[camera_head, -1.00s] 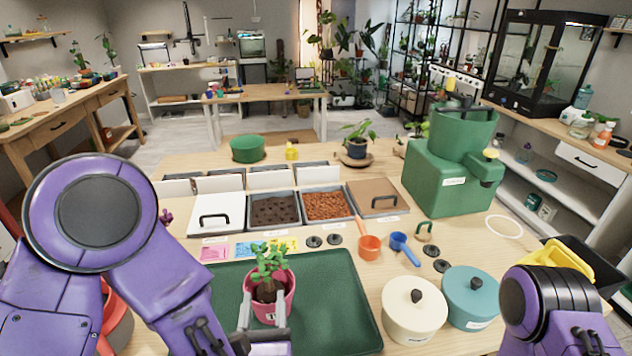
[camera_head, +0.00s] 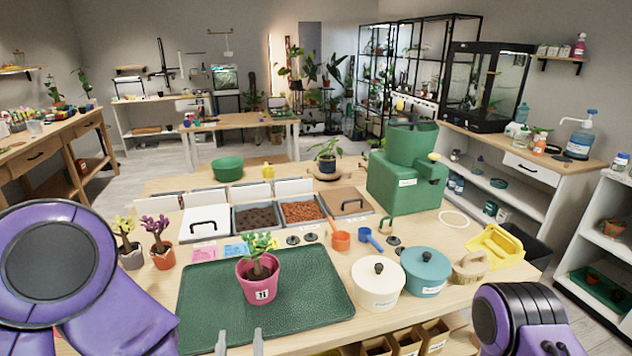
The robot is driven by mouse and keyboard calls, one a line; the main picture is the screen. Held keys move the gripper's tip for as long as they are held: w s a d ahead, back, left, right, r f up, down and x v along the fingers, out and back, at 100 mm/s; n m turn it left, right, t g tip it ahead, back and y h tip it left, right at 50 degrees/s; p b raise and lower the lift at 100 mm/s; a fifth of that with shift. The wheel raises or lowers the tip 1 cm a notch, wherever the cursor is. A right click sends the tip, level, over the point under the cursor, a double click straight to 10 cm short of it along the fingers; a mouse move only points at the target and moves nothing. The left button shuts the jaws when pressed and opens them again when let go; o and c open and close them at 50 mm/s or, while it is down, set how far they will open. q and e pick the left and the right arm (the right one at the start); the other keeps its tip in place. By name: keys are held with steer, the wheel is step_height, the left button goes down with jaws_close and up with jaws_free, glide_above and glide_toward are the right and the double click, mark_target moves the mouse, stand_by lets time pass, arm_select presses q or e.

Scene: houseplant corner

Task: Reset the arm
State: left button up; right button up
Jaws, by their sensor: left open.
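My left gripper (camera_head: 240,343) shows at the bottom of the head view, with its two fingertips apart and nothing between them. It is in front of the green mat (camera_head: 310,291), near its front edge. A pink pot (camera_head: 262,286) with a small leafy plant stands upright on the mat, beyond the fingertips and apart from them. My left arm (camera_head: 60,270) comes in from the left. Part of my right arm (camera_head: 520,320) shows at the lower right, but its gripper is outside the picture.
Two small potted plants, yellow (camera_head: 131,255) and purple (camera_head: 161,256), stand left of the mat. A cream canister (camera_head: 378,285) and a teal canister (camera_head: 425,272) stand to its right. Behind are soil bins (camera_head: 256,218), an orange scoop (camera_head: 340,240) and a green machine (camera_head: 400,185).

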arm_select(q)
steer(key=s+a+f+m+g+h, duration=0.1)
steer(key=a+f+m+g+h, duration=0.15)
steer(key=f+m, duration=0.75)
steer(key=a+f+m+g+h, duration=0.1)
steer(key=f+m+g, duration=0.45)
steer(key=m, duration=0.85)
steer(key=s+a+f+m+g+y, duration=0.2)
steer(key=s+a+f+m+g, duration=0.1)
steer(key=s+a+f, duration=0.4)
steer(key=s+a+f+m+g+y, duration=0.1)
steer(key=s+a+f+m+g, duration=0.2)
steer(key=s+a+f, duration=0.4)
steer(key=s+f, duration=0.1)
steer(key=s, duration=0.3)
steer(key=shift+s+f+g+y, duration=0.15)
steer(key=shift+s+g+y, duration=0.05)
steer(key=shift+g+y, duration=0.15)
